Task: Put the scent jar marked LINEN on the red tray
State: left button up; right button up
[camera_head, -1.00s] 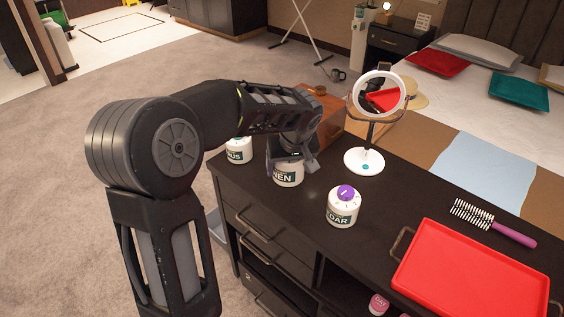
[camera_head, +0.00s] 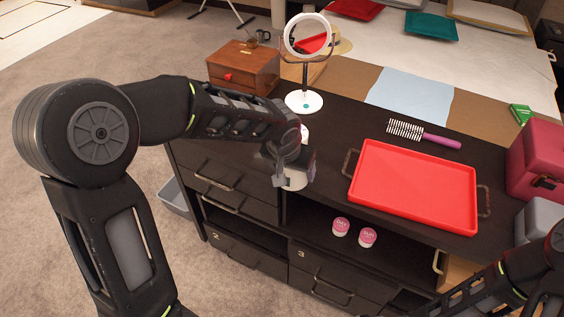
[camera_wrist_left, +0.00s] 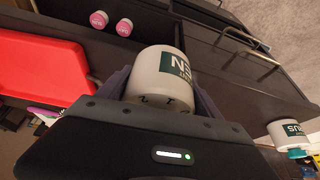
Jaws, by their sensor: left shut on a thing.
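My left gripper (camera_head: 290,165) is shut on a white jar (camera_head: 295,182), held near the dresser's front edge, left of the red tray (camera_head: 412,184). In the left wrist view the jar (camera_wrist_left: 160,74) sits between the fingers; its dark label shows upside down, ending in "EN", the rest cut off from sight. The tray is empty and also shows in the left wrist view (camera_wrist_left: 40,72). A white object (camera_head: 304,131), probably another jar, is mostly hidden behind my gripper. My right arm enters at the lower right; its gripper is out of sight.
A round mirror (camera_head: 304,102), a wooden box (camera_head: 243,66) and a purple-handled brush (camera_head: 425,134) stand or lie behind. A jar labelled "US" (camera_wrist_left: 288,134) shows in the wrist view. Two pink-labelled jars (camera_head: 341,227) are on the shelf below. A dark-red case (camera_head: 537,160) is right of the tray.

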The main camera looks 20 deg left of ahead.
aim_at(416, 174)
jog(key=k, duration=0.65)
jog(key=z, duration=2.55)
jog(key=k+j, duration=0.1)
jog(key=j, duration=0.25)
jog(key=k+j, duration=0.1)
jog(key=j, duration=0.3)
jog(key=k+j, duration=0.15)
jog(key=j, duration=0.2)
jog(key=k+j, duration=0.1)
jog(key=j, duration=0.25)
jog(key=k+j, duration=0.1)
jog(key=j, duration=0.25)
jog(key=k+j+z, duration=0.1)
jog(key=j, duration=0.3)
